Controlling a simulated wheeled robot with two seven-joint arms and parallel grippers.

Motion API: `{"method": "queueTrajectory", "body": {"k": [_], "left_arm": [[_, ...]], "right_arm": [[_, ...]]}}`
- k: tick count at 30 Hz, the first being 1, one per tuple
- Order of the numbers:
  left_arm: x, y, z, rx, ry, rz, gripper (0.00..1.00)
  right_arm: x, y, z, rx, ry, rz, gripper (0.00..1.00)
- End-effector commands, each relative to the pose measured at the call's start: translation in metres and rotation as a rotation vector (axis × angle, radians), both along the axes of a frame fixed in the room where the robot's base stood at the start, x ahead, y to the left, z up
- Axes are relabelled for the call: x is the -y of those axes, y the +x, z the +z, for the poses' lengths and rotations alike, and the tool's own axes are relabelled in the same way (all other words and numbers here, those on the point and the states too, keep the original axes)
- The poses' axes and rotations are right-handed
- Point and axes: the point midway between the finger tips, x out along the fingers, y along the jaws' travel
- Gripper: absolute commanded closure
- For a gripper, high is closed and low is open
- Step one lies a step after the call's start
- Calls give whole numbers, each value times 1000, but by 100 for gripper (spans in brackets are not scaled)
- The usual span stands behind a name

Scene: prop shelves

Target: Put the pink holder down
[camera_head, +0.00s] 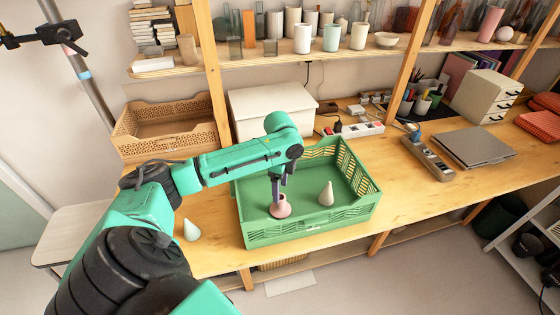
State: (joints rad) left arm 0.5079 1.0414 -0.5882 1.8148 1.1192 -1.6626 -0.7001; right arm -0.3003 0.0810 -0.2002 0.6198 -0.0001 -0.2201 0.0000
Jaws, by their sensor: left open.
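The pink holder (281,209) is a small rounded vessel standing upright inside the green crate (300,234), left of its middle. My left gripper (277,193) points down at the holder's top from above, its fingers at the opening. The gripper is open; whether a finger touches the holder is too small to tell. My right gripper is not in view.
The crate stands on a wooden desk. A tan basket (167,122) stands at left, a grey laptop (473,147) at right.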

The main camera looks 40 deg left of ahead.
Motion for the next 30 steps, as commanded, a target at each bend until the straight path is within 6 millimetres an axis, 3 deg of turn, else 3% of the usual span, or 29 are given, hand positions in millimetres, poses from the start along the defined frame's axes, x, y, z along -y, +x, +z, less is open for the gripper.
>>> {"method": "queueTrajectory", "body": {"k": [3, 7, 25, 30], "left_arm": [[0, 1, 30, 4, 1, 0, 27], [0, 1, 50, 1, 0, 1, 27], [0, 0, 57, -1, -1, 1, 27], [0, 0, 89, -1, -1, 1, 27]], "right_arm": [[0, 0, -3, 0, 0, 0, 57], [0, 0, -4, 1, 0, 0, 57], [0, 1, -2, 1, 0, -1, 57], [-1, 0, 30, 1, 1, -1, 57]]}}
